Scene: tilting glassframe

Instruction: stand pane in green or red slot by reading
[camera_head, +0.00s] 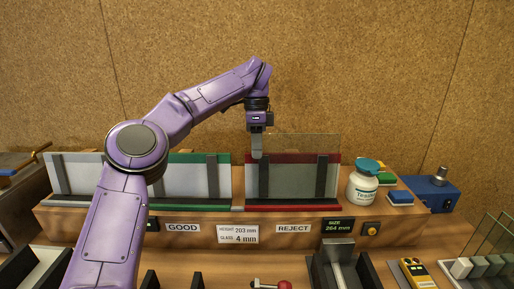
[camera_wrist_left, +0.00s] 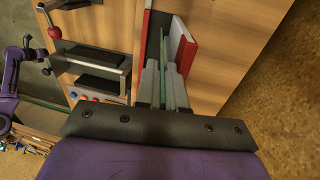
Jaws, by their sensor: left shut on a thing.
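My left gripper (camera_head: 257,150) is at the left part of the red rack (camera_head: 300,208), labelled REJECT. It is shut on the clear glass pane (camera_head: 305,142), whose upper part shows above the rack. In the left wrist view, the fingers (camera_wrist_left: 163,88) hold the pane's greenish edge (camera_wrist_left: 165,62) beside the red rack wall (camera_wrist_left: 187,52). Whether the pane's bottom edge touches the slot floor is hidden. The green rack (camera_head: 190,207), labelled GOOD, stands left of it. The display (camera_head: 338,226) reads SIZE 264 mm. A card (camera_head: 238,234) says height 203 mm, glass 4 mm.
A white bottle with a teal cap (camera_head: 363,184) and a blue box (camera_head: 432,193) stand right of the red rack. A metal fixture (camera_head: 340,262), a yellow device (camera_head: 413,272) and a rack of panes (camera_head: 490,255) are in front. Cork wall stands behind.

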